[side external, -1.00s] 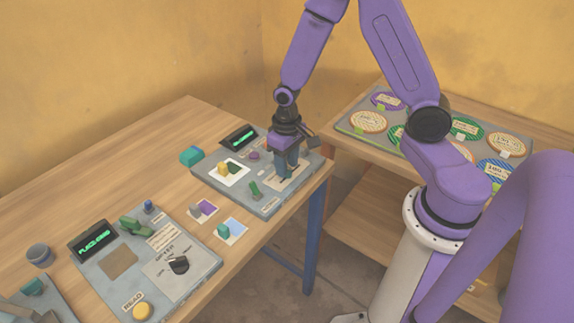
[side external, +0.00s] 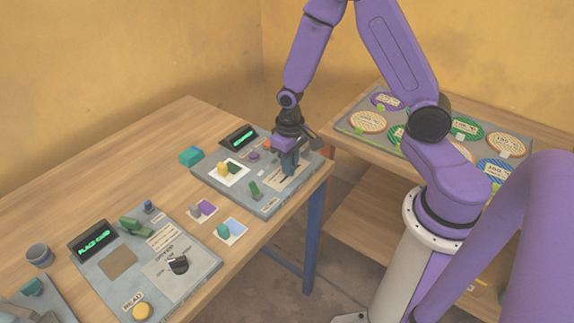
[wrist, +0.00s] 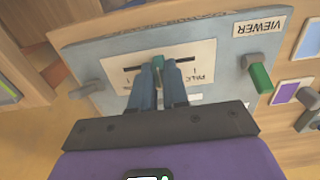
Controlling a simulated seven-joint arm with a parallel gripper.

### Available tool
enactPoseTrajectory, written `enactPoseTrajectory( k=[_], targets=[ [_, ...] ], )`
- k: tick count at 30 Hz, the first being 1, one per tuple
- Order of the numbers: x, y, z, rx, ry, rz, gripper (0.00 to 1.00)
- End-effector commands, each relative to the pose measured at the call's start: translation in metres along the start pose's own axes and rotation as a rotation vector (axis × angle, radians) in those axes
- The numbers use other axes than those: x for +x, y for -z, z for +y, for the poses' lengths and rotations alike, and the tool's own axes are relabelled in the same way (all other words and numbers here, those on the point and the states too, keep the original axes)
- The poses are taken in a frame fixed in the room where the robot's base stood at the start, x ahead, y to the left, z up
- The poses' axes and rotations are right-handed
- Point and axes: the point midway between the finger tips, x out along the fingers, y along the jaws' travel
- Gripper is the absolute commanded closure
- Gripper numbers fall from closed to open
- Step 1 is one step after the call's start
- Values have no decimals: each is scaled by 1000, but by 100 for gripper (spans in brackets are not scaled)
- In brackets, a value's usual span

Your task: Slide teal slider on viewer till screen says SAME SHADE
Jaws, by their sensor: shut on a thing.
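The viewer is a grey panel with a VIEWER label (wrist: 259,27); its grey surface (side external: 212,178) shows at the table's far right end. Its screen (side external: 240,136) has green text too small to read. The teal slider (wrist: 158,63) stands in a dark slot on a pale plate in the wrist view, part-way along the slot. My gripper (wrist: 158,72) is shut on the teal slider, one finger on each side. In the side view my gripper (side external: 288,172) hides the slider. A white square with yellow and dark green pieces (side external: 232,171) lies on the viewer.
A green-handled lever (side external: 255,190) stands on the viewer's front, beside the slot plate. A teal block (side external: 191,156) lies behind. Cards with purple (side external: 206,208) and teal (side external: 231,229) patches lie in front. Another panel (side external: 205,262) is at left, with a knob and yellow button.

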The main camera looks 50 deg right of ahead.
Motion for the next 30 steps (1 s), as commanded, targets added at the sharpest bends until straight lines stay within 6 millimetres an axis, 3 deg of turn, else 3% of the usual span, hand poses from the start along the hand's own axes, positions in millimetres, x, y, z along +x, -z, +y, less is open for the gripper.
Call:
enactPoseTrajectory(
  k=[4, 12, 13, 15, 25, 30],
  targets=[
    [0, 0, 16, 4, 0, 1, 100],
    [0, 0, 18, 2, 0, 2, 100],
    [0, 0, 18, 2, 0, 2, 79],
    [0, 0, 17, 2, 0, 2, 60],
    [-2, 0, 17, 1, 0, 1, 60],
    [-14, 1, 17, 1, 1, 4, 60]
  ],
)
